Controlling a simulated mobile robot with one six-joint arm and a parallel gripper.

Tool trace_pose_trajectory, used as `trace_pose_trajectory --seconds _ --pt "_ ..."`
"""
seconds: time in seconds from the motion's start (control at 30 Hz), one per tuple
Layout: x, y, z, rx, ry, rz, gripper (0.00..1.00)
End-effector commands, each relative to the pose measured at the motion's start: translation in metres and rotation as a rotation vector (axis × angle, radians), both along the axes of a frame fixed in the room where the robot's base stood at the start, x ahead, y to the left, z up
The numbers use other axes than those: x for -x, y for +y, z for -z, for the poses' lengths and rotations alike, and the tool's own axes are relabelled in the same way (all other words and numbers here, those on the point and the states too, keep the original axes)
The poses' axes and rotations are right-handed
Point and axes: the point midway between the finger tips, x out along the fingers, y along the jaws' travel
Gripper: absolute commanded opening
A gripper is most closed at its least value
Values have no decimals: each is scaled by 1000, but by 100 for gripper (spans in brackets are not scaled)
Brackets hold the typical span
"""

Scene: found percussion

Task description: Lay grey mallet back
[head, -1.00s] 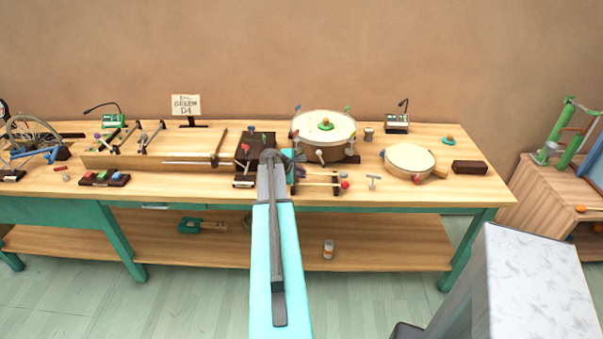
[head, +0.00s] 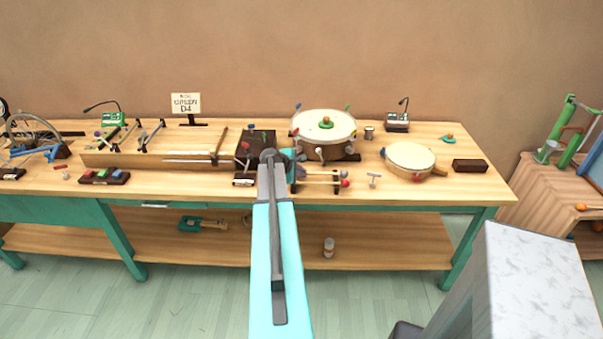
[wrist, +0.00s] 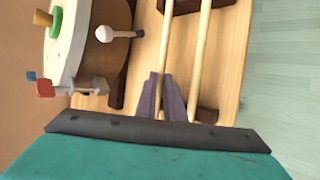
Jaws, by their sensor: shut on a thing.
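My gripper (wrist: 161,98) is shut on a thin pale wooden handle in the wrist view, which I take to be the grey mallet (wrist: 177,40); its head is not in view there. The handle lies parallel to a second pale stick (wrist: 201,50) at its right. A dark mallet rack (wrist: 207,115) shows below and beside these sticks. I cannot tell whether the held handle touches the rack.
A large drum (head: 322,125) with coloured knobs stands close behind the rack; a small pale drum (head: 409,158) is to the right. A dark box (head: 255,147) with small mallets is at the left.

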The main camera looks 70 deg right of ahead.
Motion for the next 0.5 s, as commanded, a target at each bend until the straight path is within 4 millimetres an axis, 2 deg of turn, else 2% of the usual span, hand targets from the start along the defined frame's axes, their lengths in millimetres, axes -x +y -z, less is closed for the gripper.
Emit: trace_pose_trajectory --seconds 0.17,0.2,0.3,0.5 --pt "0 0 0 0 0 0 0" --pt "0 0 0 0 0 0 15" --pt "0 0 0 0 0 0 30" --pt "0 0 0 0 0 0 30"
